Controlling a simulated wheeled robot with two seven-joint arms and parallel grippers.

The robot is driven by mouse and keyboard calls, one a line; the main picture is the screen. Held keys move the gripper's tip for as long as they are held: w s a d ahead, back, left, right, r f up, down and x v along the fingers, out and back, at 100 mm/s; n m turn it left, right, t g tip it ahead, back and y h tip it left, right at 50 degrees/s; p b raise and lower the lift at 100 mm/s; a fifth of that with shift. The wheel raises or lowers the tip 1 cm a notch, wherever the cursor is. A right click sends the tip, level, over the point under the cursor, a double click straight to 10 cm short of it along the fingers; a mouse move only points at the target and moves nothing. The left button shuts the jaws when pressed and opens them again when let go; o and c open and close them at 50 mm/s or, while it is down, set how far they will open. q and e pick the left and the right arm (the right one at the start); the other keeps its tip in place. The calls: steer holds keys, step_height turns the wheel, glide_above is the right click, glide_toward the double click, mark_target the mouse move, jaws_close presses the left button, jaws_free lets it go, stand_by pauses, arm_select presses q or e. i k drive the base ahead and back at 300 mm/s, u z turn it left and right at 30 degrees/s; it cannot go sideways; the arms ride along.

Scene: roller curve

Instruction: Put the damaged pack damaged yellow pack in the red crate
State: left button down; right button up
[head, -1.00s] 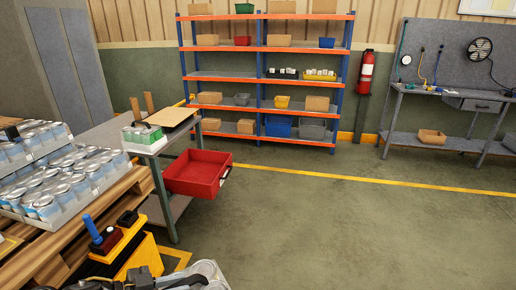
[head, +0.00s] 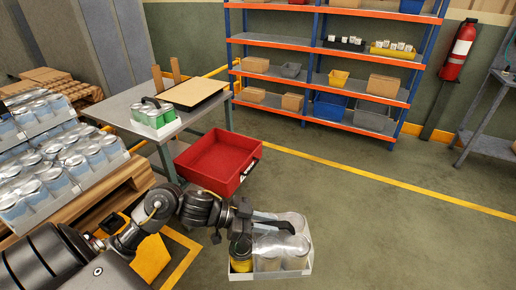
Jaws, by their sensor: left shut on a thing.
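My left gripper (head: 249,221) is shut on the damaged yellow pack (head: 284,262), at the black handle on its top. The pack is a white tray of several cans under clear film, with a yellow can at its left side. It is at the bottom middle of the head view, nearer to me than the crate. The red crate (head: 250,172) is open and looks empty, beside the grey table and below its top. The fingertips are partly hidden by the arm and pack. My right gripper is out of view.
The grey table (head: 130,108) holds a green-and-white can pack (head: 155,119) and a brown board (head: 196,92). Trays of blue-white cans (head: 62,172) stand on a pallet at left. Shelves (head: 320,50) are at the back. The floor (head: 380,225) at right is clear.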

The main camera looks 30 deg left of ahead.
mark_target(227, 160)
steer(key=i, duration=1.4)
steer(key=u, duration=0.6)
steer(key=i, duration=1.45)
steer(key=u, duration=1)
steer(key=i, duration=0.85)
steer(key=u, duration=0.35)
